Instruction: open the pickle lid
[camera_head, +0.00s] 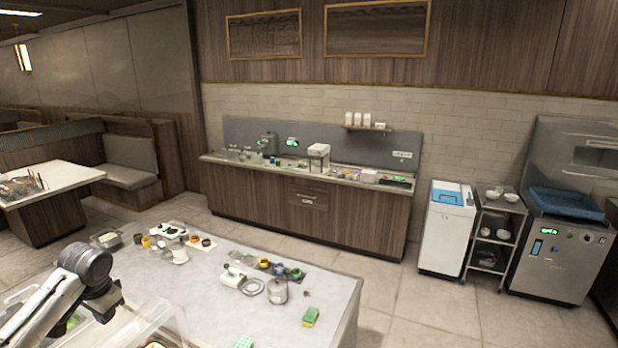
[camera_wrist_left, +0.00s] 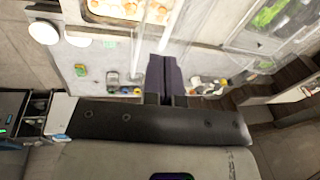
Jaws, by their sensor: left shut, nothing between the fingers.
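My left gripper (camera_head: 107,300) is over the left end of the grey-topped table (camera_head: 210,315), by the clear bins. In the left wrist view, its dark fingers (camera_wrist_left: 163,78) are together with nothing between them. A clear bin with green contents (camera_wrist_left: 270,18) is at the upper right of that view, apart from the fingers. A clear cover (camera_head: 150,318) shows beside my arm in the head view. I cannot tell which lid is the pickle lid. My arm hides part of the bins. My right gripper is not in view.
A tray of pale round pieces (camera_wrist_left: 125,10) lies beyond the fingers. A lidded metal pot (camera_head: 277,291), small coloured jars and a green-and-yellow sponge (camera_head: 311,317) stand on the table. The table's front middle is mostly clear.

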